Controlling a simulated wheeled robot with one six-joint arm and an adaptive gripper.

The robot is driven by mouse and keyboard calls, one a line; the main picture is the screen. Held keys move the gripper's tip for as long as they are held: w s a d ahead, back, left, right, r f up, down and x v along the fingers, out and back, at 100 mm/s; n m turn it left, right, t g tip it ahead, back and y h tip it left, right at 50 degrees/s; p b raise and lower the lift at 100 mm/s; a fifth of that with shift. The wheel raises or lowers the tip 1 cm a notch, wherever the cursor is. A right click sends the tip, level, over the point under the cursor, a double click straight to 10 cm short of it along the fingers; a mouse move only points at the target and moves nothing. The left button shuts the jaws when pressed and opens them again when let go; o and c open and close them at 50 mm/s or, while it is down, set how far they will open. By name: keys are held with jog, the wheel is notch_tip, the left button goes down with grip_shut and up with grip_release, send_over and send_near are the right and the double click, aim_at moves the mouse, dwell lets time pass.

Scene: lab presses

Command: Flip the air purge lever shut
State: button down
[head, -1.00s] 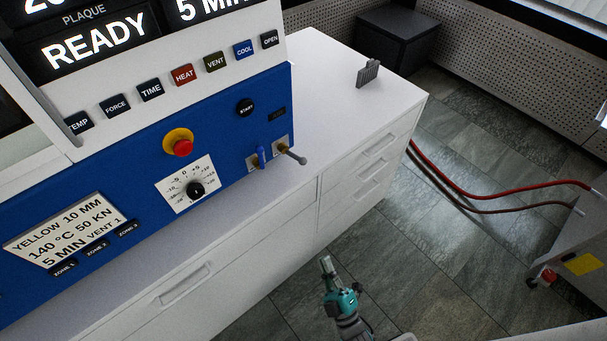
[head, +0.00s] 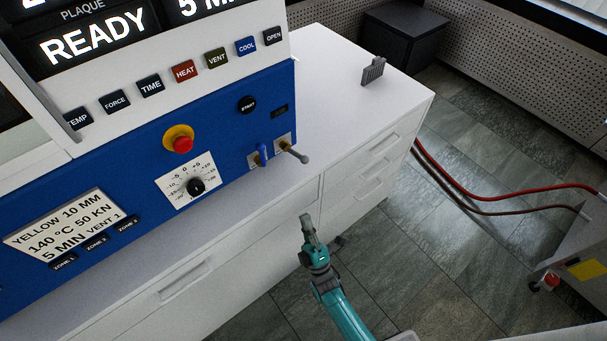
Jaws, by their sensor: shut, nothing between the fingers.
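Two small levers sit side by side on metal plates at the lower right of the blue press panel. One is a blue lever (head: 262,154), standing roughly upright. The other is a grey-tipped lever (head: 293,153) on a brass fitting, sticking outward to the right. My gripper (head: 306,222) is shut and empty, in front of the white cabinet. It shows below the levers in the picture, apart from them.
A red stop button (head: 182,144) and a dial (head: 195,187) are left of the levers. A black START button (head: 247,105) is above them. The white bench top (head: 340,90) to the right is clear but for a grey finned block (head: 373,70). Red hoses (head: 470,191) cross the floor.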

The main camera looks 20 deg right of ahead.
send_near(297, 155)
jog(key=s+a+r, duration=0.1)
jog(key=a+r, duration=0.2)
jog(key=r, duration=0.1)
jog(key=shift+w+d+r, duration=0.25)
jog(key=shift+w+d, duration=0.25)
jog(key=shift+d, duration=0.1)
jog(key=shift+w+d+r, duration=0.3)
jog(key=shift+w+d, duration=0.25)
jog(key=shift+d, duration=0.1)
